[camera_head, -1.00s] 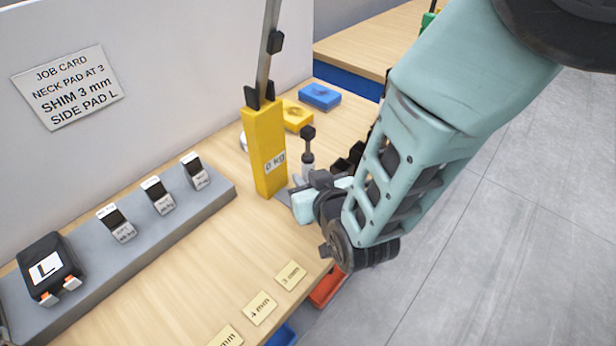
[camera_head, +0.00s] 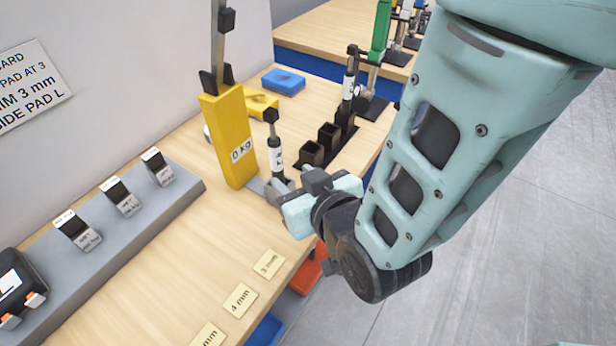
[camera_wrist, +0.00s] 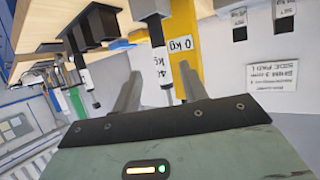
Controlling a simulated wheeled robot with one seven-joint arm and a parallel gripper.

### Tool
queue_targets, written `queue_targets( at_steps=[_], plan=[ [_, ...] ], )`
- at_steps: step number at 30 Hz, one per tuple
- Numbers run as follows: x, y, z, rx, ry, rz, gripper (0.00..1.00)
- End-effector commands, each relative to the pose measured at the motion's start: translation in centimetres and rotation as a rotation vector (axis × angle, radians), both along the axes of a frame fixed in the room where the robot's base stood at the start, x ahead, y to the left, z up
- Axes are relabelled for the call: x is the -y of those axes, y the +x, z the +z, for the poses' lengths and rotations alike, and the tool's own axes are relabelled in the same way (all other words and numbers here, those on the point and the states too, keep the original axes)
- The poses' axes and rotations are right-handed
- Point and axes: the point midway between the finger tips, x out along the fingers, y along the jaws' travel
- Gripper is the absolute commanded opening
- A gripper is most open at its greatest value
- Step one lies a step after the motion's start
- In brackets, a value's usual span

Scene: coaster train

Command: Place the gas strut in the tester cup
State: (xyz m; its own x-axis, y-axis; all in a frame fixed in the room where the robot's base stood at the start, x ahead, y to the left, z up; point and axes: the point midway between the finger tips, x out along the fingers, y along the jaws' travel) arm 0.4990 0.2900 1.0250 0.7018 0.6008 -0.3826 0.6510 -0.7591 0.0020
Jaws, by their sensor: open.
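The gas strut (camera_head: 276,158) stands upright in front of the yellow tester (camera_head: 229,138), which reads 0 kg. It has a white labelled body, a dark rod and a black top. My gripper (camera_head: 286,190) is open near the strut's lower part, on its right side. In the wrist view the strut (camera_wrist: 159,62) shows upside down between and beyond the spread fingers (camera_wrist: 160,92), with visible space on both sides. In the head view my gripper hides the strut's foot and the cup.
A row of black holders (camera_head: 329,136) stands behind to the right, with another strut (camera_head: 348,88) at its far end. A grey rack (camera_head: 105,232) with weight blocks lies left. Thickness cards (camera_head: 240,300) lie along the front edge. Blue (camera_head: 283,81) and yellow blocks lie behind.

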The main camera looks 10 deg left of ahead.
Motion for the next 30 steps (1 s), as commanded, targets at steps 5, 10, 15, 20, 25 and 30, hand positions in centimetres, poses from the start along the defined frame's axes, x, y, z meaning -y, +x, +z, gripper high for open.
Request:
queue_targets(
  at_steps=[5,10,15,20,25,30],
  plan=[
    [1.4,-1.7,0.9,0.001,0.001,0.001,0.43],
    [1.9,-2.2,1.2,0.0,0.0,0.0,0.43],
    [2.0,-2.2,1.2,-0.012,-0.004,-0.001,0.43],
    [2.9,-1.9,1.4,-0.137,-0.045,0.002,0.43],
    [5.8,-2.7,1.9,-0.367,-0.158,0.028,0.43],
    [10.6,-4.9,3.1,-0.576,-0.319,0.049,0.43]
  ],
)
